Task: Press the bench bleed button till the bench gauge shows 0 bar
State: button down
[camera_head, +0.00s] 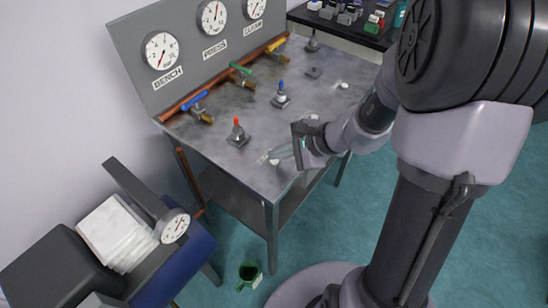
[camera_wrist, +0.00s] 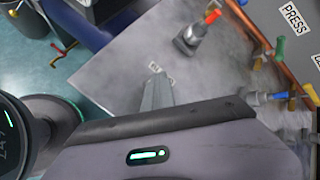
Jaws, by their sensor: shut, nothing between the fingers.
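The bench gauge (camera_head: 161,50) is the leftmost of the dials on the grey back panel, above the BENCH label (camera_head: 168,78). Its needle is too small to read surely. My gripper (camera_head: 271,157) is shut and empty, low over the front corner of the metal bench top (camera_head: 225,160). A small pale round knob (camera_head: 275,161) shows right at its fingertips; I cannot tell whether they touch. In the wrist view the shut fingers (camera_wrist: 157,78) point at the bench top beside a small white label (camera_wrist: 154,68). Any button under them is hidden there.
A red-tipped lever (camera_head: 238,131) and a blue-tipped lever (camera_head: 281,95) stand on the bench. The bench's front left is bare.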

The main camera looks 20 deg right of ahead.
aim_at(278, 161)
jog(key=shift+r+p, duration=0.55)
jog(key=shift+r, duration=0.25)
jog(key=shift+r, duration=0.1)
notch_tip(278, 161, up, 5)
jog(key=p, duration=0.4)
